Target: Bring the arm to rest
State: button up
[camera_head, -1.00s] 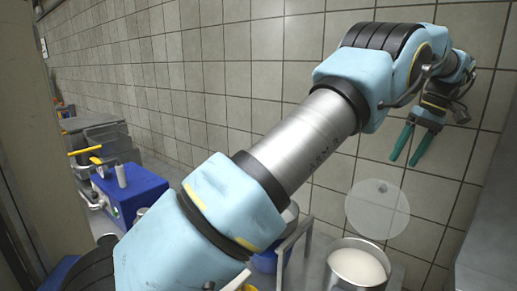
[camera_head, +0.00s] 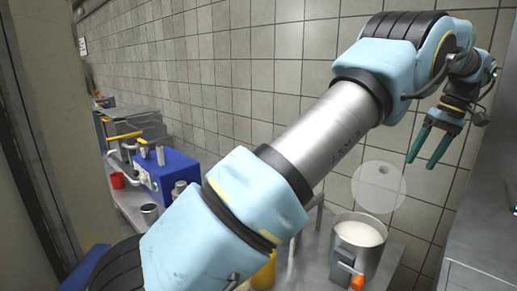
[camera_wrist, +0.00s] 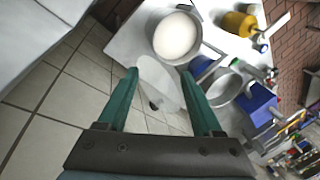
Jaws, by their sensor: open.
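My gripper (camera_head: 432,147) is at the upper right of the head view, with two green fingers pointing down and spread apart. Nothing shows between the fingertips in the head view. In the wrist view my gripper (camera_wrist: 165,85) is open, and a translucent pale disc (camera_wrist: 158,80) shows behind the gap. The disc (camera_head: 379,187) looks upright near the tiled wall in the head view, apart from the fingers. My arm reaches across the middle of the head view, raised above the counter.
A metal pot (camera_head: 372,268) with white contents (camera_head: 360,233) stands on the counter below the disc. A blue box (camera_head: 166,175), a red cup (camera_head: 117,180) and a yellow container (camera_head: 264,273) stand further left. The tiled wall (camera_head: 270,45) runs behind. A grey surface (camera_head: 480,240) is at the right.

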jog(key=w+a+f+h, duration=0.15)
jog(key=w+a, duration=0.25)
jog(key=a, duration=0.9)
jog(key=w+a+f+h, duration=0.1)
jog(key=w+a+f, duration=0.15)
jog(key=a, duration=0.95)
jog(key=s+a+f, duration=0.2)
jog(key=s+a, duration=0.3)
jog(key=a, duration=0.3)
jog(key=s+a+f, duration=0.2)
jog(key=s+a, duration=0.3)
jog(key=a, duration=0.3)
jog(key=s+a+f+m, duration=0.1)
jog(key=s+a+f, duration=0.1)
jog(key=s+a, duration=0.3)
jog(key=a, duration=0.3)
jog(key=shift+t+h, duration=0.35)
jog(key=shift+t, duration=0.05)
